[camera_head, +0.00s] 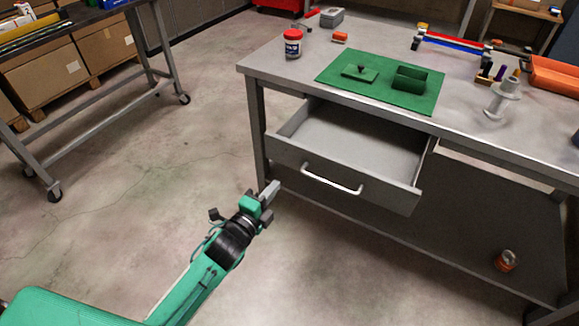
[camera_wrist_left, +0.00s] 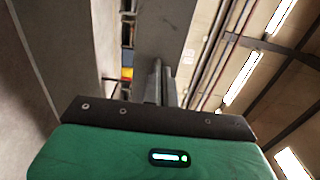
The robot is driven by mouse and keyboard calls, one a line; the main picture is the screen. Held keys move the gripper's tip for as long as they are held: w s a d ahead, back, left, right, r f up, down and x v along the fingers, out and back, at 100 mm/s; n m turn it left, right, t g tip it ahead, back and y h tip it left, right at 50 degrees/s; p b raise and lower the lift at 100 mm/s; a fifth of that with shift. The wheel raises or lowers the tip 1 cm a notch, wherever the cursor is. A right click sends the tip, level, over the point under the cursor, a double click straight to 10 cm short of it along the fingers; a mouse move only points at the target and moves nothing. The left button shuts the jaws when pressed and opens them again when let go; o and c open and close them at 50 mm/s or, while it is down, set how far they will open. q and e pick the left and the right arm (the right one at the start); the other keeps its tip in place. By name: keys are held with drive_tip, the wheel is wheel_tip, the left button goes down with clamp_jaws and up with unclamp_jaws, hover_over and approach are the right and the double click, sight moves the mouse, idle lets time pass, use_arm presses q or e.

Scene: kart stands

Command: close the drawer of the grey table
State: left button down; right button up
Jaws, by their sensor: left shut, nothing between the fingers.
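The grey table (camera_head: 500,141) stands at the right of the head view. Its grey drawer (camera_head: 296,161) is pulled well out, and its inside looks empty. A pale bar handle (camera_head: 331,180) runs across the drawer front. My left gripper (camera_head: 271,189) is shut and empty, just left of the handle and near the lower left part of the drawer front. I cannot tell whether it touches the drawer. In the left wrist view the shut fingers (camera_wrist_left: 158,82) point up past a grey surface. My right gripper is not in view.
An orange can (camera_head: 506,260) is low under the table. Open floor (camera_head: 130,190) lies to the left.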

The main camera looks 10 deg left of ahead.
sight(297, 159)
use_arm(q)
drive_tip(key=x, duration=0.9)
drive_tip(key=shift+w+d, duration=0.1)
drive_tip(key=shift+w, duration=0.2)
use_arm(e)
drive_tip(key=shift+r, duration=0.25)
use_arm(q)
drive_tip(key=shift+w, duration=0.1)
